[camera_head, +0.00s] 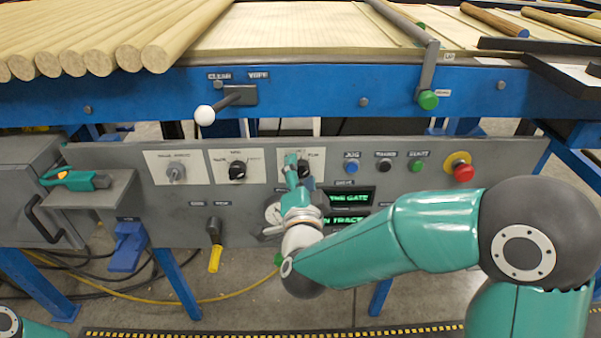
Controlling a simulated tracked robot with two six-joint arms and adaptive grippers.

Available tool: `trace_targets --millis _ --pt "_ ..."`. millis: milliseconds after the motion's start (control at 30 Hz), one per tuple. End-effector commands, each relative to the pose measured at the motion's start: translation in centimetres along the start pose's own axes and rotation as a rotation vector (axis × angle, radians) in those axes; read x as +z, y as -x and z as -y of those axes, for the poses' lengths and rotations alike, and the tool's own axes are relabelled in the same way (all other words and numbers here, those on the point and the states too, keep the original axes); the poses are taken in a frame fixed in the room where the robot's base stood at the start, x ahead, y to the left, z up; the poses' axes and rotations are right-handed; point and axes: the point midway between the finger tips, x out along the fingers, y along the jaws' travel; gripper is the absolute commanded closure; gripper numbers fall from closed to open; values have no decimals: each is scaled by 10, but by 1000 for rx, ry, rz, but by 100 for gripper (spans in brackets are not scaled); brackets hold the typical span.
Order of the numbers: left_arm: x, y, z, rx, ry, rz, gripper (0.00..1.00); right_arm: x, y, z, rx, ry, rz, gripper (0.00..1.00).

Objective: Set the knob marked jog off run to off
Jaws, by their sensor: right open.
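Three knobs sit on pale plates on the grey control panel (190,206). The right-hand black knob (304,168) is partly hidden by my right gripper (297,175), which is open with its fingertips at that plate. I cannot tell whether they touch the knob. The middle black knob (238,170) stands clear, and a grey knob (176,172) is at the left. The lettering on the plates is too small to read surely, so I cannot confirm which knob is marked jog off run, nor where the pointer of the covered one stands. My left gripper is out of view.
Blue, black and green buttons and a red mushroom button (463,172) lie right of the knobs. A gauge (273,212) and green-lit displays (350,197) sit below. A white-tipped lever (205,115) projects above. A green-handled tool (82,180) lies on the left shelf.

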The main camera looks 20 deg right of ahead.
Motion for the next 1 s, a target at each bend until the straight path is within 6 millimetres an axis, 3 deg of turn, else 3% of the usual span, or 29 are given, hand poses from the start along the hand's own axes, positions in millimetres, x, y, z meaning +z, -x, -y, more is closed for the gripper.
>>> trace_targets --millis 67,367,667,1000 --pt "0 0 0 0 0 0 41 -1 0 -1 2 0 -3 47" --pt "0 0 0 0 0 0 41 -2 0 -2 5 0 -5 97" --pt "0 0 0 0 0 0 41 -3 0 -3 7 30 -5 98" --pt "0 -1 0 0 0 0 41 -3 0 -4 10 216 -5 98"
